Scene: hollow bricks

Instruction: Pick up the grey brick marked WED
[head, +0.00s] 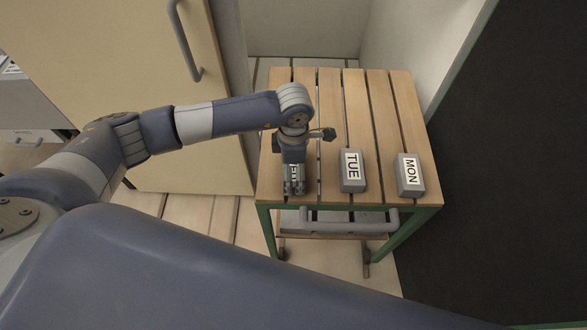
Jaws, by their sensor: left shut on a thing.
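My left gripper (294,187) points down over the left part of the slatted wooden table (357,100). It is shut on a brick that it almost wholly hides; only a bit of a white label with dark marks (294,171) shows between its parts. I cannot read that label. By its place in the row with the two others, it fits the grey brick marked WED. I cannot tell whether the brick touches the table. My right gripper is not in view.
A grey brick marked TUE (352,170) lies close to the right of my left gripper. A grey brick marked MON (410,175) lies near the table's right edge. The table's back half is clear. A cream cabinet door (125,60) with a grey handle stands at left.

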